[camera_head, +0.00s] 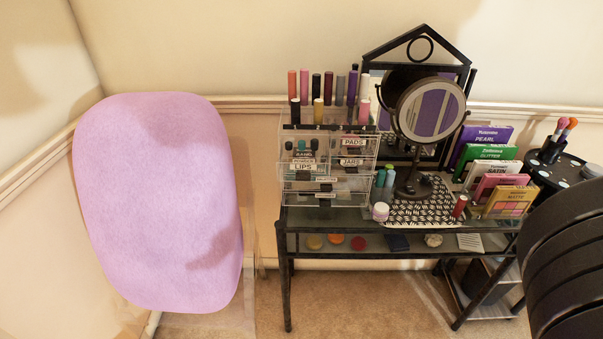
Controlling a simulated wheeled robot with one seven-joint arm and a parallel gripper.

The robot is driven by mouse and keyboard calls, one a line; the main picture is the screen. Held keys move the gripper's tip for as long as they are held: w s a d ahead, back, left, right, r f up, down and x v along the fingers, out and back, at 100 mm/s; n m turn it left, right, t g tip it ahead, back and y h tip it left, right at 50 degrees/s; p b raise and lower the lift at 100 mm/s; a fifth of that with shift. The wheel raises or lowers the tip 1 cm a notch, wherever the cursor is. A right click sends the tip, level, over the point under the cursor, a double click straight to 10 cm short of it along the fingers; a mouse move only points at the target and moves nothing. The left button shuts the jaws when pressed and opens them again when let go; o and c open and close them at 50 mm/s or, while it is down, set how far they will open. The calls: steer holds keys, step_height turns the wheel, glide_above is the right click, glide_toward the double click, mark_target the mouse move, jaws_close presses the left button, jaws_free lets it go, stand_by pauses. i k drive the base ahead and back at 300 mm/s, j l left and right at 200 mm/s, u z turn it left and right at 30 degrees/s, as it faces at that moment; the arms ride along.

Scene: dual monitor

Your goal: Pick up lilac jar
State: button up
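A small lilac jar with a pale lid (381,212) stands upright near the front edge of the dark glass-topped vanity table (335,222). It is just right of the clear drawer organizer (293,190) and left of the black-and-white patterned mat (425,214). Nothing touches or covers the jar from the front. My gripper's fingers are not in view. A black ribbed shape fills the lower right edge and hides that part of the scene.
Teal and green tubes (385,180) stand close behind the jar. A round mirror (431,108) and a red lipstick (459,206) are to its right, with colored palettes (509,202) beyond. A large lilac rounded panel, like a chair back (160,200), stands left. Carpet in front is clear.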

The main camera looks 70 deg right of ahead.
mark_target(379, 212)
steer(key=z, duration=1.55)
steer(key=k+j+u, duration=0.2)
steer(key=u, duration=0.25)
